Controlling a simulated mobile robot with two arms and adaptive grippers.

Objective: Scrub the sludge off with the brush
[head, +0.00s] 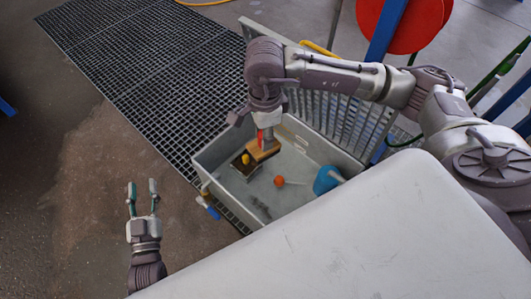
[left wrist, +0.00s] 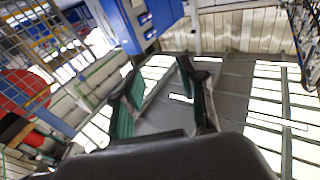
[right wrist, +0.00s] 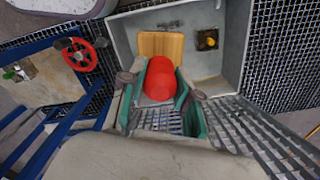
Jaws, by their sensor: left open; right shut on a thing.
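My right gripper (head: 265,130) is shut on the red handle of the brush (head: 263,150), which has a tan wooden block. The brush is over the left part of the grey basin (head: 335,152). In the right wrist view the red handle sits between the fingers (right wrist: 158,100), with the wooden block (right wrist: 160,45) beyond; the bristles are hidden. A dark, uneven patch, which looks like the sludge (head: 260,207), lies on the basin floor near its front. I cannot tell whether the brush touches anything. My left gripper (head: 143,196) is open and empty, outside the basin to the left.
In the basin are a dark block with a yellow part (head: 243,165), an orange ball-like thing (head: 279,181) and a blue jug (head: 327,180). A slatted grey rack (head: 340,115) rises behind. A valve with a blue handle (head: 208,207) sticks out at the front left.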

